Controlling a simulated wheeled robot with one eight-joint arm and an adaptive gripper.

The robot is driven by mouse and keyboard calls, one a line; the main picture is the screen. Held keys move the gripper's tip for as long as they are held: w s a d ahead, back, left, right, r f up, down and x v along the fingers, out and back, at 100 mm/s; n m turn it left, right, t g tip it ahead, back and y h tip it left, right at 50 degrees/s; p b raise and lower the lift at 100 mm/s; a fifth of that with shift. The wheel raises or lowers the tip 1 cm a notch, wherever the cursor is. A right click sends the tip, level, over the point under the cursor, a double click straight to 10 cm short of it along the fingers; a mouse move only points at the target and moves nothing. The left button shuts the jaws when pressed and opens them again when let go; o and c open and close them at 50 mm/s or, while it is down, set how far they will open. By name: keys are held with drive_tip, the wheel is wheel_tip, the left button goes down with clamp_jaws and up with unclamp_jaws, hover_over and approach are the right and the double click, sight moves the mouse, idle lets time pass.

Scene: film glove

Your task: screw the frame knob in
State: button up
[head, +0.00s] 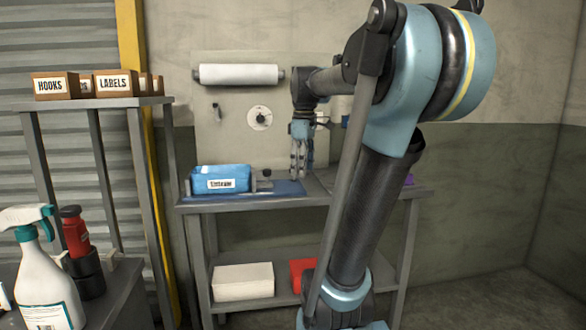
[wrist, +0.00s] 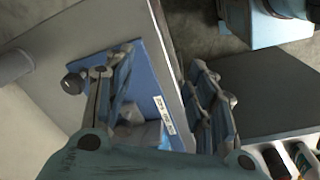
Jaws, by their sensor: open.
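The frame knob (head: 267,174) is a small black knob on a grey frame piece at the right end of a blue wrapped bundle (head: 221,171) on the bench. My gripper (head: 299,172) points down over the blue mat (head: 285,188), to the right of the knob. In the wrist view my gripper (wrist: 158,75) has its fingers spread wide, with nothing held between them. The knob's thread is too small to make out.
The bench (head: 230,206) stands against a back panel with a white roll (head: 238,74) and a round disc (head: 259,117). A white box (head: 243,281) and a red box (head: 303,273) sit on its lower shelf. A spray bottle (head: 42,270) stands at lower left.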

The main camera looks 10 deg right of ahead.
drive_tip(key=w+r+n+g, duration=0.1)
drive_tip(key=w+r+n, duration=0.8)
drive_tip(key=w+r, duration=0.55)
drive_tip(key=f, duration=0.6)
drive_tip(key=w+f, duration=0.1)
drive_tip(key=f, duration=1.2)
drive_tip(key=shift+w+a, duration=0.1)
drive_tip(key=shift+w, duration=0.15)
drive_tip(key=c, duration=1.1)
